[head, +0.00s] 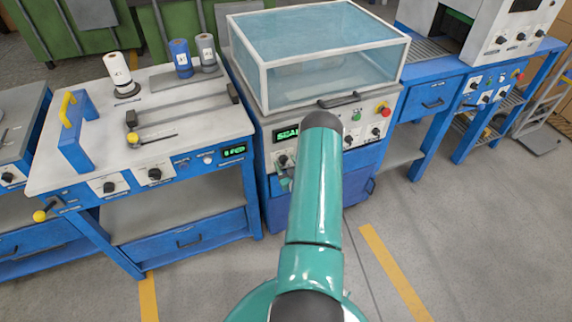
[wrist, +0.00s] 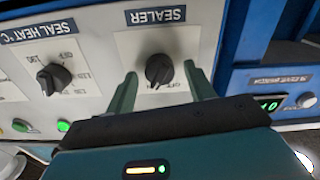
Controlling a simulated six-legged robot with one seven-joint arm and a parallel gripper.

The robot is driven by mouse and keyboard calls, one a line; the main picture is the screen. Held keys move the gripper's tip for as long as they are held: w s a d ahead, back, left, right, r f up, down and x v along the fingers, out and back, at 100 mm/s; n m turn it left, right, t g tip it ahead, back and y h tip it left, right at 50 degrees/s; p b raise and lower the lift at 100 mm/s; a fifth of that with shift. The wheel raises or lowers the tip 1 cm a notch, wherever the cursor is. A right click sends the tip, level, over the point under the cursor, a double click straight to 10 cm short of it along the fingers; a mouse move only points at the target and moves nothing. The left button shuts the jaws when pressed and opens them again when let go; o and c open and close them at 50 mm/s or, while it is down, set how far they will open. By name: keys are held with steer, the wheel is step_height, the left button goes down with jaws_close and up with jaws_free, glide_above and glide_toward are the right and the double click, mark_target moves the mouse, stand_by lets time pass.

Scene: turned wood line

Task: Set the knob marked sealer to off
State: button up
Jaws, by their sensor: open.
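The sealer knob (wrist: 159,70) is black and round with a raised grip, on a white plate under an upside-down SEALER label (wrist: 156,16) in the wrist view. Small OFF lettering and another mark are printed below it. The knob's exact setting is hard to read. My gripper (wrist: 161,77) is open, one finger on each side of the knob. I cannot tell whether either finger touches it. In the head view the knob (head: 283,160) shows at the lower left of the glass-covered machine's front, with my arm beside it.
A seal heat knob (wrist: 54,79) and green buttons (wrist: 63,126) sit left of the sealer knob in the wrist view. A blue panel (wrist: 255,80) with a green display is at right. The glass-covered machine (head: 318,55) stands beside a workbench (head: 75,160). Open floor (head: 480,240) lies at right.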

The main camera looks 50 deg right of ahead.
steer(key=shift+c, duration=0.2)
steer(key=c, duration=0.9)
steer(key=shift+c, duration=0.2)
steer(key=n, duration=0.6)
steer(key=shift+a, duration=0.15)
steer(key=n, duration=0.6)
steer(key=shift+f, duration=0.1)
steer(key=o, duration=1)
